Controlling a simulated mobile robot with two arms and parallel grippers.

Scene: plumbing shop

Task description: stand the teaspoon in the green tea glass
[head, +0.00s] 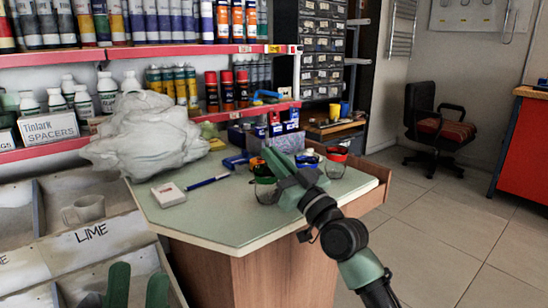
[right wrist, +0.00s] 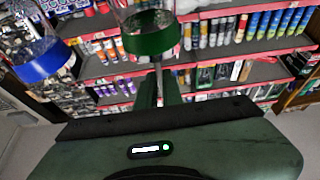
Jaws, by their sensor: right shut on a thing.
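The green tea glass (head: 265,193) stands on the pale green counter (head: 225,212), just left of and below my right gripper (head: 272,160). In the right wrist view the glass with the green band (right wrist: 152,38) is at the top centre, beyond my fingers. My right gripper is shut on the teaspoon, whose thin grey metal handle (right wrist: 159,76) shows between the fingers. The spoon's far end overlaps the glass; I cannot tell whether it is inside. In the head view the spoon is not discernible. My left gripper (head: 138,274) is open and empty at the bottom left, over the bins.
A blue-banded glass (head: 307,160) and a red-banded glass (head: 336,160) stand right of my right gripper. A blue pen (head: 207,181), a white box (head: 168,194) and a white bag (head: 148,133) lie on the counter.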

